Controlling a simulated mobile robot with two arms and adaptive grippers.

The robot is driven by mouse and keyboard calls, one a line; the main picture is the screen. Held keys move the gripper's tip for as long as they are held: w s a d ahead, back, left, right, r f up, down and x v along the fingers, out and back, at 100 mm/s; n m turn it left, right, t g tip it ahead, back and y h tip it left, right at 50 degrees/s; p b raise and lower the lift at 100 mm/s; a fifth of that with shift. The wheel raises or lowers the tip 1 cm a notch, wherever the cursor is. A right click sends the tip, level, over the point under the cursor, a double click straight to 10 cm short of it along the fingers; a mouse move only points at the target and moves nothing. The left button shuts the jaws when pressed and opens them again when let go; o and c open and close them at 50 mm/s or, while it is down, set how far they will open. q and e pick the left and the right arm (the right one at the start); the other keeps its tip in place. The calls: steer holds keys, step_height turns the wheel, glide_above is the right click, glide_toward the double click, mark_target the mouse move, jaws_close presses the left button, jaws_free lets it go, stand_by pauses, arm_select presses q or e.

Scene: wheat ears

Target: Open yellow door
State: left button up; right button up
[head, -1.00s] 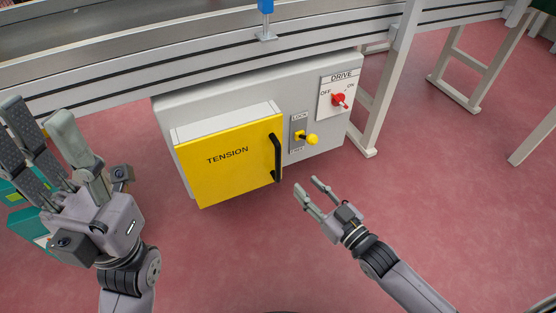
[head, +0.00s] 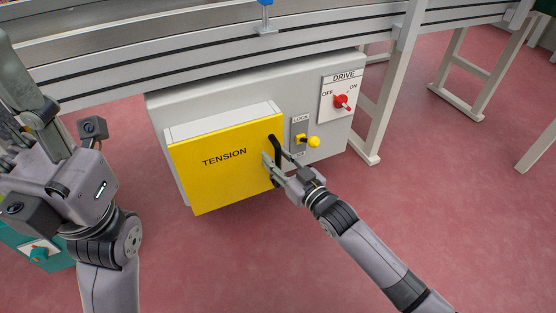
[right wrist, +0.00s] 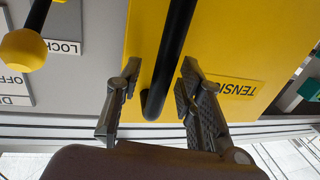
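The yellow door (head: 222,163) marked TENSION is closed on the front of a grey box under the conveyor. Its black vertical bar handle (head: 274,150) is near the door's right edge. My right gripper (head: 273,164) is at the handle. In the right wrist view its fingers (right wrist: 155,88) are open, one on each side of the handle (right wrist: 172,65), with gaps between. My left gripper (head: 30,90) is at the far left, away from the door, its fingers partly cut off by the frame edge.
A yellow lock knob (head: 313,142) sits just right of the handle, close to my right gripper. A red drive switch (head: 342,102) is further right. A conveyor leg (head: 388,100) stands right of the box.

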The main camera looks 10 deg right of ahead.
steer(key=shift+c, duration=0.5)
jaws_close()
stand_by(0.3)
